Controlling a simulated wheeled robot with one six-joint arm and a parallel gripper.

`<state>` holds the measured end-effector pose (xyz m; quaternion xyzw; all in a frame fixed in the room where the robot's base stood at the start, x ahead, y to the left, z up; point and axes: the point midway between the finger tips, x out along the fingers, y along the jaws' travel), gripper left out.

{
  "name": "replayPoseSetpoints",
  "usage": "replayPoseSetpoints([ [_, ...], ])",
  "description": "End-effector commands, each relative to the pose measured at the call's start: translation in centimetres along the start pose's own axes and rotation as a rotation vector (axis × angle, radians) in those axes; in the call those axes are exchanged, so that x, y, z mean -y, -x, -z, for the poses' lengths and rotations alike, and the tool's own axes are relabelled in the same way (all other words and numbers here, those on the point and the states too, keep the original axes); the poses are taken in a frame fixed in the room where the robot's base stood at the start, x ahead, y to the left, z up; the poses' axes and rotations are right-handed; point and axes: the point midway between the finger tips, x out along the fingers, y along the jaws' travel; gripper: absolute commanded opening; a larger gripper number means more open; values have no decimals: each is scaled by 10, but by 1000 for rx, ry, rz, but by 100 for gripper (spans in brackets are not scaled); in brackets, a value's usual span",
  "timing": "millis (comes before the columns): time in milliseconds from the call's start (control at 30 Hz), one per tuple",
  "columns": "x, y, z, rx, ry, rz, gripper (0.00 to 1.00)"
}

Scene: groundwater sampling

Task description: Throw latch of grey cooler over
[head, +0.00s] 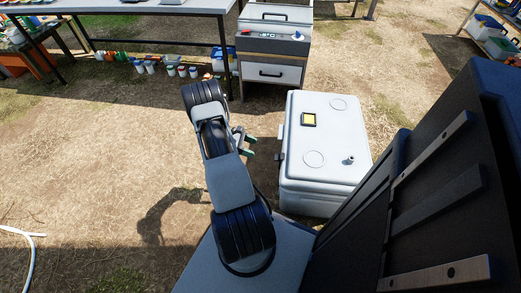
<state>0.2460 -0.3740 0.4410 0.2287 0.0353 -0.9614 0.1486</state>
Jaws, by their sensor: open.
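The grey cooler (345,125) is a pale box standing on the ground right of my arm, with its lid down. A small dark fitting that looks like its latch (281,144) is on the left side, just below the lid edge. It is too small to tell whether it is thrown over. My gripper (250,146) is open and empty, with greenish fingertips. In the picture it is a short way left of the latch, with a gap between them. My arm hides part of the gripper.
A grey cabinet with drawers (272,72) stands behind the cooler. A table (150,6) is at the back left, with several small cups below. Dry ground at left is mostly free.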

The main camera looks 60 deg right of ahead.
Motion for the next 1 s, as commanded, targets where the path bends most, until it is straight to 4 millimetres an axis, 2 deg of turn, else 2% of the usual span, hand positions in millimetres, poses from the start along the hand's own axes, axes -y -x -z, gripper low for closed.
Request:
replayPoseSetpoints([
  [100,0,14,0,-1,0,-1,64],
  [233,0,21,0,0,0,-1,64],
  [900,0,23,0,0,0,0,64],
  [1000,0,30,-5,-9,-6,-4,64],
])
